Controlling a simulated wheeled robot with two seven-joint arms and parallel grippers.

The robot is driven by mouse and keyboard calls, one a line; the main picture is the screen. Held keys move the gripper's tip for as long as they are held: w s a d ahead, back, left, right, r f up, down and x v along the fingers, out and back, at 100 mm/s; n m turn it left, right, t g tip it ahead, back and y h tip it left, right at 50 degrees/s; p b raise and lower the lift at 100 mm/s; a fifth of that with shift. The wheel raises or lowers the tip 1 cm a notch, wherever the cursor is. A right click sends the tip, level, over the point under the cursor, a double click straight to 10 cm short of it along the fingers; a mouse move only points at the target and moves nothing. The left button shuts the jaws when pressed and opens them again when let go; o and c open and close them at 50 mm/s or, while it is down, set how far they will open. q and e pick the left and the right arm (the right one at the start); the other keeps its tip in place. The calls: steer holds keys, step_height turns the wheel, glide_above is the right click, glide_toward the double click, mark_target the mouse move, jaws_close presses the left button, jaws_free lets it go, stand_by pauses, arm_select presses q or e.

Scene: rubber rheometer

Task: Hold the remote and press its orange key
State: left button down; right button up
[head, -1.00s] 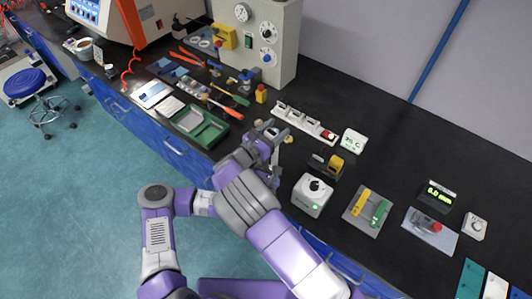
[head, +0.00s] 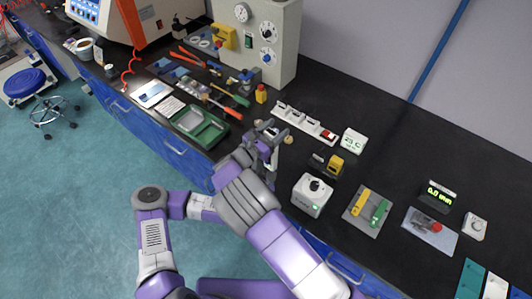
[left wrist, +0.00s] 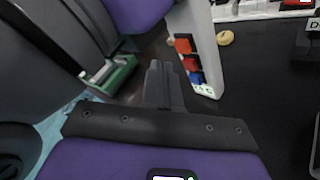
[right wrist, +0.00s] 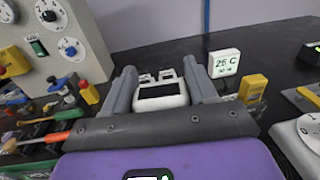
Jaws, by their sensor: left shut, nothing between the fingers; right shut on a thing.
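The remote (left wrist: 205,55) is a pale upright bar in the left wrist view, with an orange-red key (left wrist: 183,45) on top, another reddish key below and a blue key (left wrist: 196,77) at the bottom. My left gripper (left wrist: 160,72) is shut and empty, its fingertips just left of the keys; I cannot tell if they touch the remote. In the right wrist view my right gripper (right wrist: 163,88) is shut on the remote (right wrist: 172,101), which shows a dark end between the fingers. In the head view my right gripper (head: 267,142) is above the bench's front edge; the remote is mostly hidden there.
A green tray (head: 217,137) lies left of the grippers. A white socket strip (head: 303,122) and a temperature display (head: 353,141) stand behind. A white knob box (head: 312,194) and yellow block (head: 336,165) stand to the right. Bare black bench lies further back.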

arm_select(q)
steer(key=s+a, duration=0.3)
steer(key=shift+s, duration=0.15)
stand_by(0.6)
arm_select(e)
steer(key=o, duration=1.2)
arm_select(q)
steer(key=shift+d, duration=0.1)
